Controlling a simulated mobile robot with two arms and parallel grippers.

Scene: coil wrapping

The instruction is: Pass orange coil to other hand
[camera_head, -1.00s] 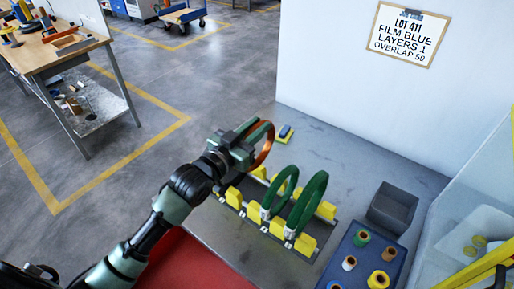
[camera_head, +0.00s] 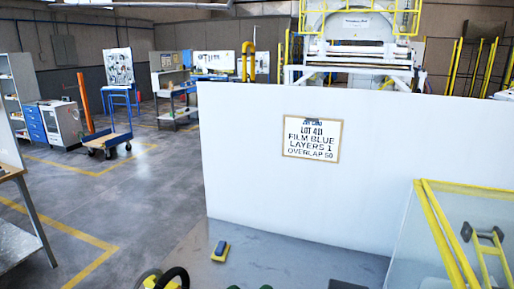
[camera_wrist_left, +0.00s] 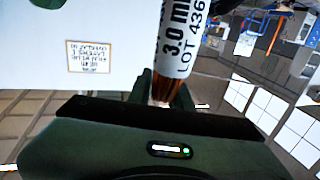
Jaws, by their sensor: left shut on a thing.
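In the left wrist view my left gripper (camera_wrist_left: 162,95) is shut on the orange coil (camera_wrist_left: 163,84). Copper-orange strands show between its dark green fingers. Above them is a white label (camera_wrist_left: 178,40) printed "3,0 mm" and "LOT 436". The rest of the coil is hidden or out of frame. At the bottom edge of the head view, the tops of two green coils (camera_head: 264,287) just show. A dark loop (camera_head: 177,275) with yellow beside it is cut off there, and I cannot tell what it is. My right gripper is not in view.
A blue and yellow block (camera_head: 220,251) lies on the grey bench (camera_head: 275,257). A white panel (camera_head: 250,185) with a lot sign (camera_head: 311,138) stands behind. A dark grey bin (camera_head: 345,285) is cut off below. A yellow-framed clear guard (camera_head: 440,240) stands at right.

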